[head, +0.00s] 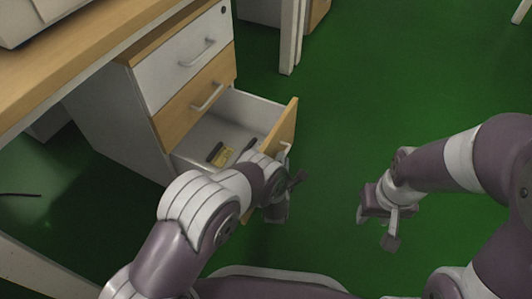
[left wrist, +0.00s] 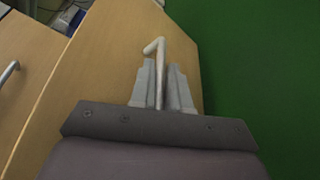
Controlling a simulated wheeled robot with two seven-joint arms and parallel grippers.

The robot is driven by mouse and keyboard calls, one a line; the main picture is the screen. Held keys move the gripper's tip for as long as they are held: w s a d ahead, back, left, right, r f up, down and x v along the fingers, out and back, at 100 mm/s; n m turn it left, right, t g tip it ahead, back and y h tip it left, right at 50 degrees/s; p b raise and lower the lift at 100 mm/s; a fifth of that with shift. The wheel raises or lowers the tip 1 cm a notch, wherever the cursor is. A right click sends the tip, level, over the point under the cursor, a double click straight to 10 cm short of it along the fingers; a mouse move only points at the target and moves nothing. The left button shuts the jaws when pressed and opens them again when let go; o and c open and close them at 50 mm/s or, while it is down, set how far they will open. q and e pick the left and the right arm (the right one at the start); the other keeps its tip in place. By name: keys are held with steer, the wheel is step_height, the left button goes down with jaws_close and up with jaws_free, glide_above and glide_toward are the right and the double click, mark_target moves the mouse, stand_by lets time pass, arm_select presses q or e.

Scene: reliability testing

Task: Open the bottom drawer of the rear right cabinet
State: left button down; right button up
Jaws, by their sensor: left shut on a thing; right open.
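The cabinet (head: 150,117) stands under the desk at the left in the head view, with a white top drawer (head: 186,62) and a wooden middle drawer (head: 197,102), both closed. The bottom drawer (head: 222,131) is pulled out, and its inside shows. My left gripper (head: 285,165) is at the bottom drawer's front. In the left wrist view its fingers (left wrist: 162,90) are shut on the drawer's light handle (left wrist: 154,46), against the wooden front (left wrist: 95,75). My own arm hides part of that front in the head view. My right gripper (head: 377,224) is open and empty above the floor.
Small items, one of them yellow (head: 222,156), lie in the bottom drawer. The wooden desk top (head: 75,45) is above and left of the cabinet. White desk legs (head: 291,38) stand at the back. The green floor (head: 400,80) is clear to the right.

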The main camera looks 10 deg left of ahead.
arm_select(q)
steer(key=shift+s+d+f, duration=0.1)
steer(key=shift+s+d, duration=0.25)
steer(key=shift+d, duration=0.5)
steer(key=shift+s+d+r, duration=0.1)
steer(key=shift+s+d, duration=0.2)
steer(key=shift+d, duration=0.6)
steer(key=shift+s+d+f, duration=0.1)
steer(key=shift+s+d, duration=0.25)
steer(key=shift+d, duration=0.5)
steer(key=c, duration=1.2)
jaws_free()
steer(key=p+v, duration=0.7)
steer(key=v, duration=0.5)
steer(key=shift+s, duration=0.35)
